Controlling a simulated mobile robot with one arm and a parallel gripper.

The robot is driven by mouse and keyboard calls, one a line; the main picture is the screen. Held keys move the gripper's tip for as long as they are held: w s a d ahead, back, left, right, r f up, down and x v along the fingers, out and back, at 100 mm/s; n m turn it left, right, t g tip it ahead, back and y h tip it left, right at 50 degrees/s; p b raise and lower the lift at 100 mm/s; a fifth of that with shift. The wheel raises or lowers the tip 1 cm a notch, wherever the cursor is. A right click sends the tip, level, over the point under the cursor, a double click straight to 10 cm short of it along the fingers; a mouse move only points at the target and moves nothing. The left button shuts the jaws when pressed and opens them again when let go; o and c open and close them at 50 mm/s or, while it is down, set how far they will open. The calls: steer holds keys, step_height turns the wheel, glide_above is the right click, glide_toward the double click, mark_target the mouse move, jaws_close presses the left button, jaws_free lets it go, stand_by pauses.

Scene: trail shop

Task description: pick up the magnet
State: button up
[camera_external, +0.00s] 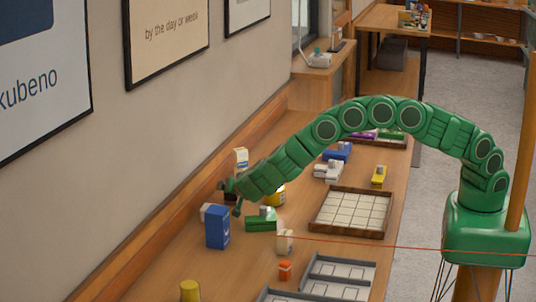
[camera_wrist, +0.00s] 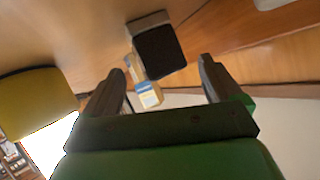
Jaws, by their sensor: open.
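A small block with a black face and a grey side (camera_wrist: 160,52) lies ahead of my fingertips in the wrist view, roughly between them. It may be the magnet, but I cannot be sure. My gripper (camera_wrist: 162,72) is open, with nothing held between its fingers. In the external view my gripper (camera_external: 231,197) is low over the wooden counter near the wall, beside a blue box (camera_external: 217,228). A dark shape there is partly hidden by the fingers.
A yellow can (camera_wrist: 38,98) stands close on the left in the wrist view. A white box (camera_external: 241,157) stands behind my gripper. A green item (camera_external: 261,222) and a cream bottle (camera_external: 285,241) are nearby. A wooden-framed tray (camera_external: 383,232) lies to the right.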

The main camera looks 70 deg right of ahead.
steer(key=shift+x, duration=2.45)
steer(key=shift+r, duration=0.15)
steer(key=shift+c, duration=0.2)
steer(key=c, duration=1.3)
